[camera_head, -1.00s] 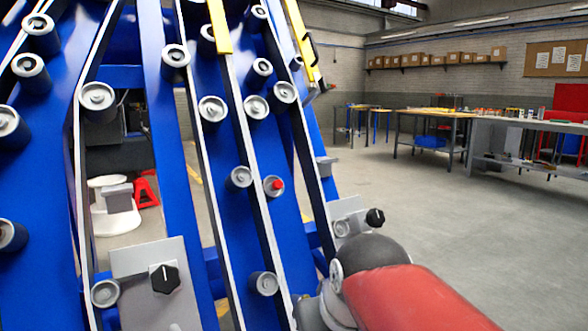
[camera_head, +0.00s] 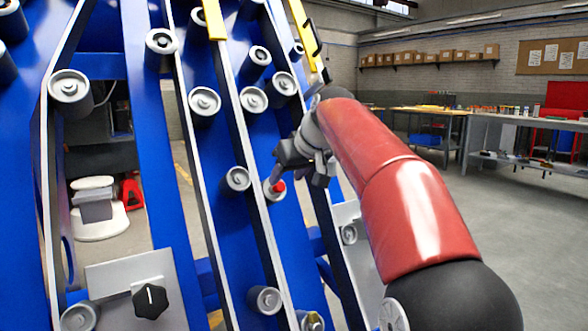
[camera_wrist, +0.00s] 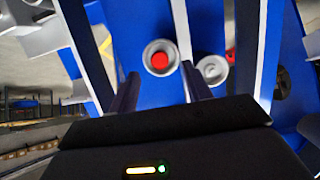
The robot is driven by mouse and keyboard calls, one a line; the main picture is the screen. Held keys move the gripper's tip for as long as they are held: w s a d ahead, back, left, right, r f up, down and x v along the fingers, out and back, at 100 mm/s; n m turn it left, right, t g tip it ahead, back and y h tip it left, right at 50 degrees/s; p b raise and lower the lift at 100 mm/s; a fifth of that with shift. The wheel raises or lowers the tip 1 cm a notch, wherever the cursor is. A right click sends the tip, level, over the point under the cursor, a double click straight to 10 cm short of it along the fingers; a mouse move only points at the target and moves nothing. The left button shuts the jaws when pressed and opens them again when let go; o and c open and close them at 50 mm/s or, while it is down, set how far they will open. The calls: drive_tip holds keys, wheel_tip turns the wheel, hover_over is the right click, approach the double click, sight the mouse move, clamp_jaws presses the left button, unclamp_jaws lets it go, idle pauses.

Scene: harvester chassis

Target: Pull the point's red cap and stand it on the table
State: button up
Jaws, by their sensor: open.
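The red cap (camera_head: 279,187) sits on a grey round point (camera_head: 269,193) on the blue chassis, right of the middle belt in the head view. In the wrist view the red cap (camera_wrist: 160,61) shows inside the point's pale ring, just beyond my gripper's fingertips and roughly midway between them. My gripper (camera_head: 283,166) is just above the cap in the head view. Its two fingers (camera_wrist: 160,84) are apart, with nothing between them. They do not appear to touch the cap. A work table (camera_head: 437,110) stands far back at the right.
A bare grey roller (camera_wrist: 211,70) lies close to the right finger in the wrist view. Pale belt edges (camera_head: 258,190) run beside the point. A plate with a black knob (camera_head: 150,300) is at lower left. A grey bench (camera_head: 540,124) stands far right; open floor lies between.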

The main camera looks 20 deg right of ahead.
sight(281, 185)
drive_tip(key=shift+x, duration=2)
drive_tip(key=shift+c, duration=0.4)
drive_tip(key=c, duration=1)
